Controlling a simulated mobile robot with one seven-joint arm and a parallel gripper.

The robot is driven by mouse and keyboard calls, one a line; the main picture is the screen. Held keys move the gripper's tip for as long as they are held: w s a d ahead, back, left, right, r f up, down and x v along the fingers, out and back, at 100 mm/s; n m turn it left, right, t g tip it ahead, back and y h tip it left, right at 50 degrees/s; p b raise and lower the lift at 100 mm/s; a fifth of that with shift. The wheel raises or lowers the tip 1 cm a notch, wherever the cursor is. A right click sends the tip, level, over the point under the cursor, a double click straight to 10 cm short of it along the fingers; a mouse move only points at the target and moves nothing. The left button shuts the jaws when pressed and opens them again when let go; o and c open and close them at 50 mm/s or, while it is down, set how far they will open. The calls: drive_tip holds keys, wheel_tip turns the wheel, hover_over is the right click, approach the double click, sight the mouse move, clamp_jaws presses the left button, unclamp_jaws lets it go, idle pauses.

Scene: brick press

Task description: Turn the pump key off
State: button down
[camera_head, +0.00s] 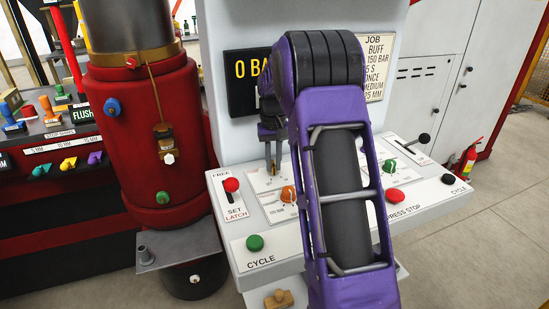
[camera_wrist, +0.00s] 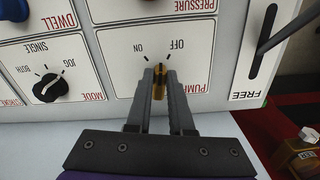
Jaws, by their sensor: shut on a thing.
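The pump key (camera_wrist: 159,91) is a small brass-coloured key on the white PUMP plate (camera_wrist: 118,70) of the control panel. The wrist view shows the plate upside down, with ON and OFF printed beyond the key. My gripper (camera_wrist: 160,76) is shut on the key, one grey finger on each side. The fingers hide much of it, and I cannot tell exactly which mark it points at. In the head view my gripper (camera_head: 272,168) reaches down to the panel's back left part, and my purple arm covers the panel's middle.
A FREE/LATCH lever with a red knob (camera_head: 231,185) stands just left of the PUMP plate. A black MODE knob (camera_wrist: 50,88), an orange knob (camera_head: 289,194), a green CYCLE button (camera_head: 255,242) and a red button (camera_head: 395,195) are also on the panel (camera_head: 310,235).

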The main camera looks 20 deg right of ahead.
drive_tip(key=shift+w+a+m+p, duration=0.15)
drive_tip(key=shift+m+p, duration=0.3)
drive_tip(key=shift+m, duration=1.45)
drive_tip(key=c, duration=0.8)
unclamp_jaws()
wheel_tip(320, 180, up, 18)
drive_tip(key=shift+f, duration=0.25)
drive_tip(key=shift+r, duration=0.1)
